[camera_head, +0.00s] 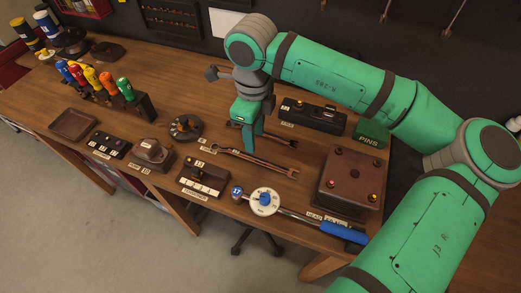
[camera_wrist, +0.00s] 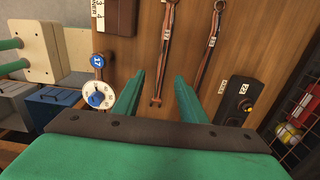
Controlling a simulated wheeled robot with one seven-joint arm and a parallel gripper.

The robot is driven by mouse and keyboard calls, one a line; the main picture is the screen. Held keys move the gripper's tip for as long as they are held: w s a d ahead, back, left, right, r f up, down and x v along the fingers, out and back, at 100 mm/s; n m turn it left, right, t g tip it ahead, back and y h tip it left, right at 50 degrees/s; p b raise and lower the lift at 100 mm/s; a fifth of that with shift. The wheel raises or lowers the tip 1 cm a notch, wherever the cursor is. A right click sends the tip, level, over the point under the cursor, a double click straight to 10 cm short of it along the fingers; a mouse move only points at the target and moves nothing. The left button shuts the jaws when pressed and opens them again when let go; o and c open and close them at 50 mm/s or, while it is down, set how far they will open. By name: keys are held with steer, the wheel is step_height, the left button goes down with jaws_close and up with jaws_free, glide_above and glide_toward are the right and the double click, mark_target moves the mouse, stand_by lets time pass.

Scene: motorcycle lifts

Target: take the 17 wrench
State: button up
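Two open-ended wrenches lie on the wooden bench. The near wrench (camera_head: 258,162) shows at the left in the wrist view (camera_wrist: 164,50); the far wrench (camera_head: 276,139) is at the right there (camera_wrist: 208,48). I cannot read a size on either. A blue cap marked 17 (camera_head: 237,192) sits beside the dial of a torque wrench (camera_head: 290,214); the cap also shows in the wrist view (camera_wrist: 97,60). My gripper (camera_head: 252,149) points down above the wrenches, its fingers apart and empty. In the wrist view, the near wrench's lower end lies between the fingers (camera_wrist: 159,78).
A brown box (camera_head: 351,181) and green PINS box (camera_head: 371,134) stand right of the wrenches. A black case (camera_head: 315,115) lies behind. A dark ring (camera_head: 186,128) and a label block (camera_head: 203,180) lie to the left. Colored-handled drivers (camera_head: 95,78) stand in a rack farther left.

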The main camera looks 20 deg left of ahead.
mark_target(256, 160)
steer(key=shift+w+d+f, duration=0.1)
steer(key=shift+w+f, duration=0.05)
steer(key=shift+f, duration=2.5)
steer(key=shift+w+f, duration=0.1)
steer(key=shift+f, duration=2.55)
jaws_close()
